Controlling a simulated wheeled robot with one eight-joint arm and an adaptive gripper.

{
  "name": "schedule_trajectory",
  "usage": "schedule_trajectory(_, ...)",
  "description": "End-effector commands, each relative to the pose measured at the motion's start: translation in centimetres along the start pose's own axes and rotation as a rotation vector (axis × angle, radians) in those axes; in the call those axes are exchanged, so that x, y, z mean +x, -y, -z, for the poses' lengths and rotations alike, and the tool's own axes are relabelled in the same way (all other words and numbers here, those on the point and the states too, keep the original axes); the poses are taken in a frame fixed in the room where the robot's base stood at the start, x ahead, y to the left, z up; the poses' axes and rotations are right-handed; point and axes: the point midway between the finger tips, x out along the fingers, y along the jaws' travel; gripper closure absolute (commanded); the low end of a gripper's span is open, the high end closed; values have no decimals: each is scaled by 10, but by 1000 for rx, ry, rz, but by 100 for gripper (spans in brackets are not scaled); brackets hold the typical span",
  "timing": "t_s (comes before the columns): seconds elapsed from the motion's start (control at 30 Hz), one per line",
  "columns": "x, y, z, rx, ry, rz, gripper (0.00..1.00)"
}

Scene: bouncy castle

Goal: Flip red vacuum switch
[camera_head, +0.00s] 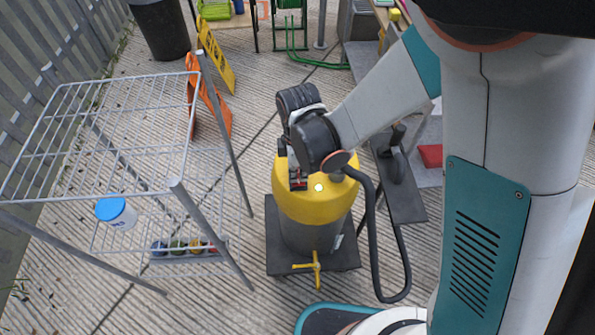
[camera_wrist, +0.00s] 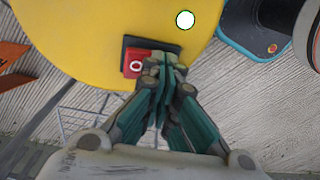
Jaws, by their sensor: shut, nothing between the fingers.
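The vacuum (camera_head: 314,200) has a yellow top and a grey drum, and stands upright on a dark base. In the wrist view its yellow top (camera_wrist: 75,40) fills the upper left. The red switch (camera_wrist: 137,64), with a white ring mark, sits in a dark frame on the yellow top. My gripper (camera_wrist: 166,62) is shut and empty, with its fingertips right beside the switch, over the right part of the frame. I cannot tell whether they touch it. In the head view my gripper (camera_head: 298,184) is at the vacuum's top, and the switch is mostly hidden there.
A white wire rack (camera_head: 110,135) stands close on the left, with a blue-lidded tub (camera_head: 116,212) on its lower shelf. The black hose (camera_head: 372,230) loops down on the vacuum's right. A yellow sign (camera_head: 215,55) and an orange object (camera_head: 215,105) stand behind the rack.

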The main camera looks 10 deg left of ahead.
Motion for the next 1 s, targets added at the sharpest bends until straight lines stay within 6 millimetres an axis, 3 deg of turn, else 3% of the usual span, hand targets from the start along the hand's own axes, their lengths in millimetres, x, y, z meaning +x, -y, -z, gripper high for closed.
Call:
schedule_trajectory(0.8,-61,0,0,0,0,0,100)
schedule_trajectory(1.0,-66,0,0,0,0,0,100)
